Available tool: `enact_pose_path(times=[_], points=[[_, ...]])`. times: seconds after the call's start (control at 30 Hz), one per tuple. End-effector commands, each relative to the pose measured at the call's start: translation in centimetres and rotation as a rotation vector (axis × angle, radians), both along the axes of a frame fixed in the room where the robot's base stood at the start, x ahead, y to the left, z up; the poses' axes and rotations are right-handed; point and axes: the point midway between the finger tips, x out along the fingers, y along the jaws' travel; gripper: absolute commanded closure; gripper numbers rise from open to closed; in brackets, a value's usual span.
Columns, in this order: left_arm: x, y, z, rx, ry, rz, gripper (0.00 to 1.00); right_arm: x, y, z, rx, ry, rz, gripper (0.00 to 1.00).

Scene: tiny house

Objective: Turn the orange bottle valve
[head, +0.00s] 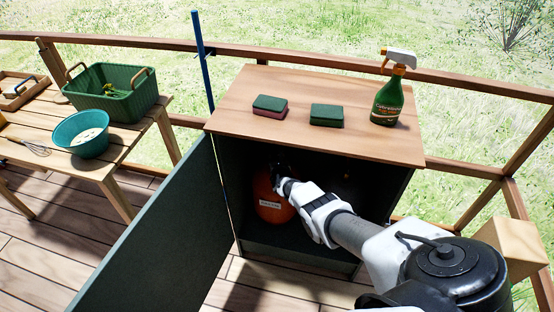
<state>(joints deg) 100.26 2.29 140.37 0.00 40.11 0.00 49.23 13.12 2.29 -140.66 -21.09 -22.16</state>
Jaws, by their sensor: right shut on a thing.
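The orange bottle (270,198) stands inside the open dark cabinet (369,232), left of its middle, with a white label on its front. Its valve (279,170) is dark and sits at the bottle's top, mostly hidden in shadow and by my gripper. My right gripper (285,182) reaches into the cabinet from the right and is shut at the valve. The fingertips are dark and hard to make out. My left gripper is not in view.
The green cabinet door (165,240) stands open to the left. On the wooden cabinet top (300,85) are two sponges (327,115) and a spray bottle (388,98). A bench (125,135) at left holds a green basket (112,92) and a teal bowl (82,133). A blue pole (203,60) rises behind.

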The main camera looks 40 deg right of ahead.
Motion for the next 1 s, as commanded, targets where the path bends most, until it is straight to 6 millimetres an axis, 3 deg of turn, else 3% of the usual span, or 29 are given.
enact_pose_path(times=[0.03, 0.1, 0.67, 0.87, 1.0], points=[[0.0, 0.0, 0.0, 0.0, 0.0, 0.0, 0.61, 0.0, 0.1, -0.1, 0.001, 0.001, 0.001, 0.56], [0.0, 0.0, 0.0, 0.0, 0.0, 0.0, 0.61, 0.0, 0.1, -0.1, 0.001, 0.001, 0.001, 0.35], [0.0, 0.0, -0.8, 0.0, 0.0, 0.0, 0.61, 0.2, 0.2, -0.3, 0.001, -0.003, -0.069, 0.35], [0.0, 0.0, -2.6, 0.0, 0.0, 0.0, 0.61, 0.5, 0.6, -0.5, 0.001, -0.004, -0.215, 0.35], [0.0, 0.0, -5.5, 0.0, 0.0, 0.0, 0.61, 0.8, 0.8, -1.0, 0.002, -0.005, -0.366, 0.35]])
